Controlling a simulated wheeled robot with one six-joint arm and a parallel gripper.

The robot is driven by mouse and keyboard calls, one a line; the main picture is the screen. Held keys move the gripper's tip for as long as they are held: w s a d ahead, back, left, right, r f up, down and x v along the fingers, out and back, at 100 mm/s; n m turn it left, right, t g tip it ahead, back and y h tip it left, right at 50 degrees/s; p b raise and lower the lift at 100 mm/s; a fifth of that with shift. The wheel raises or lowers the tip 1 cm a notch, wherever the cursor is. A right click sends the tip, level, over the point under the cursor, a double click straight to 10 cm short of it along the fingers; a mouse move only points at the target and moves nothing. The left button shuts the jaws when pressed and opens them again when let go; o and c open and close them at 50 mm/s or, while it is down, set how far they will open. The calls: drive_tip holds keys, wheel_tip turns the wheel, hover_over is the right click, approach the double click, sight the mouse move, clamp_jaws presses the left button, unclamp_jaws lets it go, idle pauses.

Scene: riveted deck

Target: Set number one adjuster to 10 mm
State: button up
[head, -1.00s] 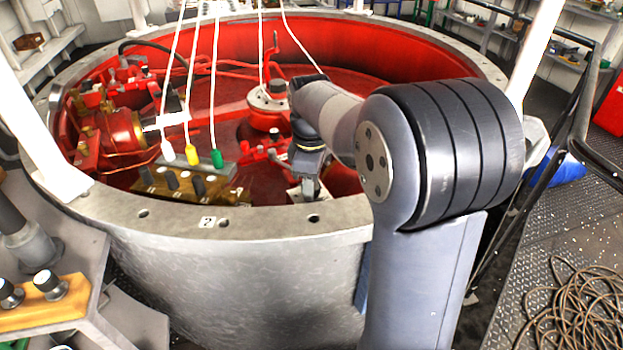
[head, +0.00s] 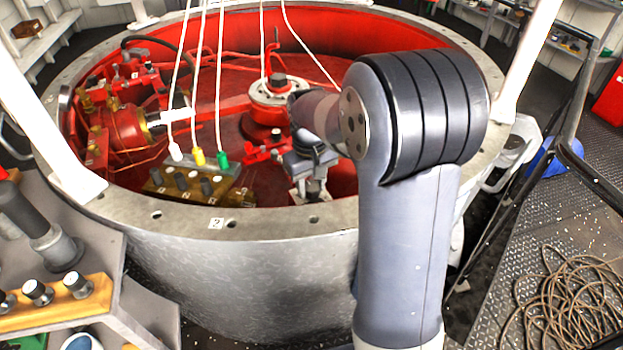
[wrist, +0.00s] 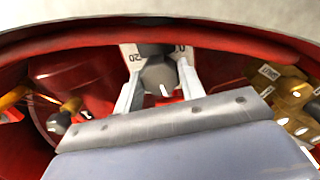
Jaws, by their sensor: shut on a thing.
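The adjuster is a grey knob (wrist: 160,78) with a white mark on its near side in the wrist view. It sits on a pale scale plate (wrist: 129,50) with 0 showing at the right and 20 at the left, upside down. The fingers of my gripper (wrist: 158,90) are on both sides of the knob, shut on it. In the head view my gripper (head: 310,192) is low inside the red-lined vessel, by its near wall. The knob is mostly hidden there. The middle of the scale is hidden, so I cannot read the setting.
A block (head: 185,187) with several dark knobs stands to the left, near white, yellow and green plugs on hanging cords. Coiled cable (head: 570,300) lies on the deck at right.

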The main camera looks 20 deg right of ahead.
sight(310, 187)
drive_tip(key=shift+m, duration=0.5)
drive_tip(key=o, duration=1)
drive_tip(key=shift+p, duration=0.3)
wheel_tip(310, 187, up, 11)
drive_tip(key=p, duration=0.1)
drive_tip(key=shift+a, duration=0.2)
drive_tip(key=shift+f, duration=0.1)
